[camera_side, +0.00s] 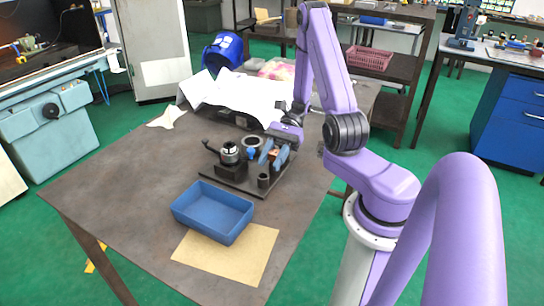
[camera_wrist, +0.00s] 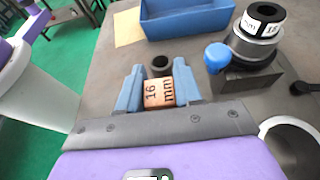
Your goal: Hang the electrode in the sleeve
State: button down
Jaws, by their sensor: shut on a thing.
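My gripper (camera_wrist: 160,92) has its blue fingers shut on the copper-coloured electrode (camera_wrist: 158,94), marked "16 mm". The gripper also shows in the side view (camera_side: 269,156), with the electrode (camera_side: 282,157) partly hidden by the fingers. The chuck (camera_wrist: 257,48) stands to the right in the wrist view, with a blue knob (camera_wrist: 217,57) on its near left side. A black sleeve (camera_wrist: 265,13) with a white, partly readable label sits in its top. The chuck (camera_side: 230,154) is left of my gripper in the side view. The electrode is apart from the sleeve.
A hollow dark cylinder (camera_wrist: 160,65) stands just beyond the electrode, on the dark base plate (camera_side: 232,183). An empty blue tray (camera_side: 213,211) lies in front, partly on a tan sheet (camera_side: 226,257). The table's left side is clear.

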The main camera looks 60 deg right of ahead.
jog(key=c, duration=0.7)
grip_release()
jog(key=v, duration=1.7)
jog(key=shift+d+r, duration=0.1)
jog(key=shift+d, duration=0.1)
jog(key=a+r+n+g+h, duration=0.3)
jog(key=a+n+g+h, duration=0.4)
jog(key=a+n+h, duration=0.8)
jog(key=s+a+n+t, duration=0.2)
jog(key=s+a+n, duration=0.2)
jog(key=n, duration=0.1)
jog(key=s+a+r+n+t+y, duration=0.1)
jog(key=s+a+n+t, duration=0.1)
jog(key=s+a+n, duration=0.3)
jog(key=s+a+n+t, duration=0.3)
jog(key=s+a+n, duration=0.2)
jog(key=shift+a+r+n, duration=0.1)
jog(key=shift+r+n, duration=0.05)
jog(key=shift+n, duration=0.15)
